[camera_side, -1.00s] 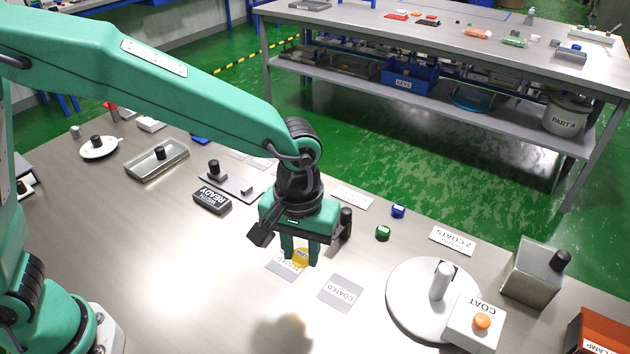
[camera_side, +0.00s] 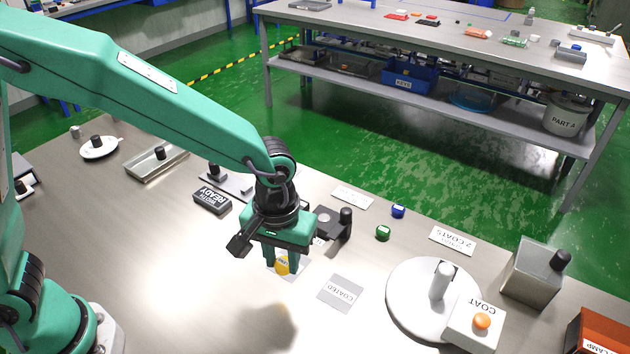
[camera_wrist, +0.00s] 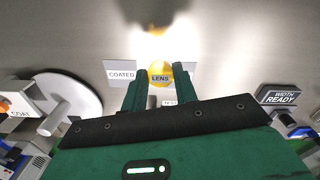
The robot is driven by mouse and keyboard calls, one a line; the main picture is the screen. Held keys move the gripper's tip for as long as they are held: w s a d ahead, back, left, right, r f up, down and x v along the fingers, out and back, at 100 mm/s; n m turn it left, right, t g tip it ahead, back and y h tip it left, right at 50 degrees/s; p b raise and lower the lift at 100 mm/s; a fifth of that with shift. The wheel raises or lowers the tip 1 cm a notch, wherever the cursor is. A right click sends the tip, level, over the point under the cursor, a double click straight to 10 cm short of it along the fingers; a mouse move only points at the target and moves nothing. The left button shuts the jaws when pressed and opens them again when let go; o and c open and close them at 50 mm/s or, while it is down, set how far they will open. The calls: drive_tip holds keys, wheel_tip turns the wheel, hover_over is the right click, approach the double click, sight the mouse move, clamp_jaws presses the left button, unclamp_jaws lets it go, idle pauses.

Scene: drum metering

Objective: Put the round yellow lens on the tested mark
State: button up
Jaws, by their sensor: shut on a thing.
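The round yellow lens (camera_side: 282,267) is between the fingertips of my gripper (camera_side: 281,268). In the wrist view the lens (camera_wrist: 160,74), marked LENS, sits between the two green fingers of my gripper (camera_wrist: 160,82), which is shut on it. The tested mark (camera_side: 300,266) is a grey square just behind and beside the lens in the side view, mostly hidden by the gripper.
The grey COATED mark (camera_side: 341,293) lies to the right. Farther right are a white round turntable (camera_side: 408,312) and a COAT box (camera_side: 474,325) with an orange button. A dark WIDTH READY block (camera_side: 212,200) lies left. The table in front is clear.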

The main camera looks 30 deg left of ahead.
drive_tip(key=w+a+f, duration=0.1)
drive_tip(key=w, duration=0.1)
drive_tip(key=w+a+f, duration=0.1)
drive_tip(key=w+f, duration=0.1)
drive_tip(key=w+a+f, duration=0.1)
drive_tip(key=w+a, duration=0.1)
drive_tip(key=shift+w+a+f, duration=0.1)
drive_tip(key=shift+f, duration=2.15)
drive_tip(key=shift+f, duration=0.15)
drive_tip(key=o, duration=1)
wheel_tip(320, 180, up, 12)
drive_tip(key=shift+r, duration=0.2)
